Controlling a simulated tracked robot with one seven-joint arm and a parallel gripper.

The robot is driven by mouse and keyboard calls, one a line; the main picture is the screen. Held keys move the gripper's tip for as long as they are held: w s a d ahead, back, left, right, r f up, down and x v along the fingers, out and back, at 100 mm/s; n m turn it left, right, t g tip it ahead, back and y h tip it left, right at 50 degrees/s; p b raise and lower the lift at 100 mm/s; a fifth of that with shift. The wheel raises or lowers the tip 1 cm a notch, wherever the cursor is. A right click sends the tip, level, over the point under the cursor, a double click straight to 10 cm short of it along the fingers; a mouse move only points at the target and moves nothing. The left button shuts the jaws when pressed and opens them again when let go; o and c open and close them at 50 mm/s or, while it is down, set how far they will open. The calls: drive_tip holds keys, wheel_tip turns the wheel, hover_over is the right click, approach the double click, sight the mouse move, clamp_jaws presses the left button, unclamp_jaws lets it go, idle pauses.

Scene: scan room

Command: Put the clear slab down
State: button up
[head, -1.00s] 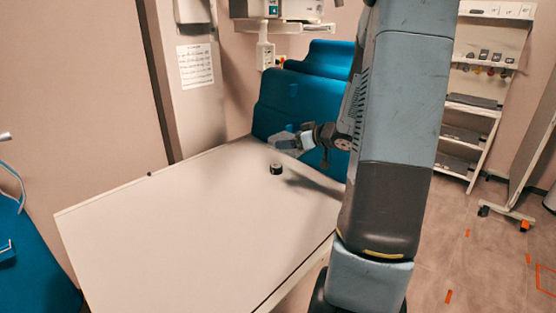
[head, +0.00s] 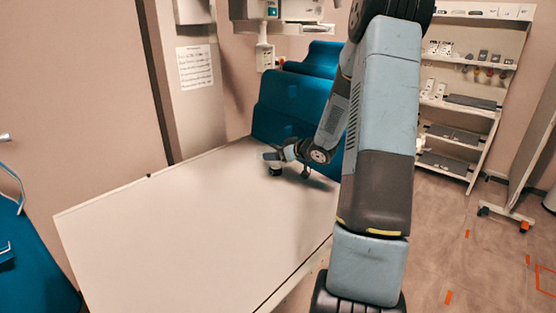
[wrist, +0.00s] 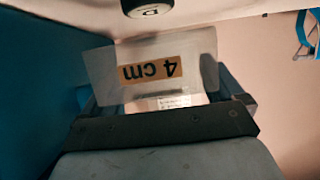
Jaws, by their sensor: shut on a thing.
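The clear slab (wrist: 203,68) is a see-through plate with an upside-down "4 cm" label, seen in the wrist view between the two fingers. My gripper (wrist: 160,97) is shut on it. In the head view my gripper (head: 277,153) is low over the far part of the white table (head: 170,230), close to a small black round object (head: 276,171). The slab is small and pale there, and I cannot tell whether it touches the table.
The black round object also shows at the top edge of the wrist view (wrist: 148,7), just beyond the slab. A blue chair (head: 290,105) stands behind the table. The table's near and left parts are clear. A shelf rack (head: 470,90) stands at the right.

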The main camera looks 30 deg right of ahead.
drive_tip(key=shift+f, duration=1.35)
drive_tip(key=o, duration=1.1)
drive_tip(key=shift+f, duration=0.1)
drive_tip(key=shift+s, duration=0.1)
